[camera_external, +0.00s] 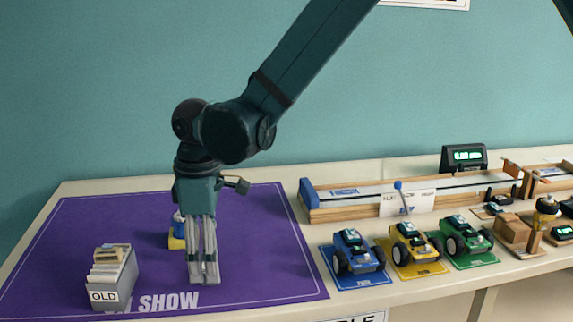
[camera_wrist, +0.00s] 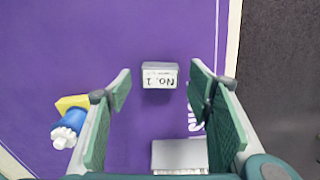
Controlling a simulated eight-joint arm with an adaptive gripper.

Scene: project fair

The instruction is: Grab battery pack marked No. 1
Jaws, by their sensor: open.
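The battery pack marked No. 1 (camera_wrist: 160,69) is a small light box with a dark-lettered label that reads upside down in the wrist view. It lies on the purple mat, between my spread fingertips in that picture. I cannot tell how far below them it is, and no contact shows. In the external view my gripper (camera_external: 205,278) points straight down over the mat, and its fingers hide the pack. My gripper is open and empty.
A grey box marked OLD (camera_external: 103,297), filled with cards, stands left of my gripper. A yellow and blue object (camera_external: 177,241) is behind my fingers. The purple mat (camera_external: 270,250) is clear to the right. Blue, yellow and green toy cars (camera_external: 415,248) stand beyond it.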

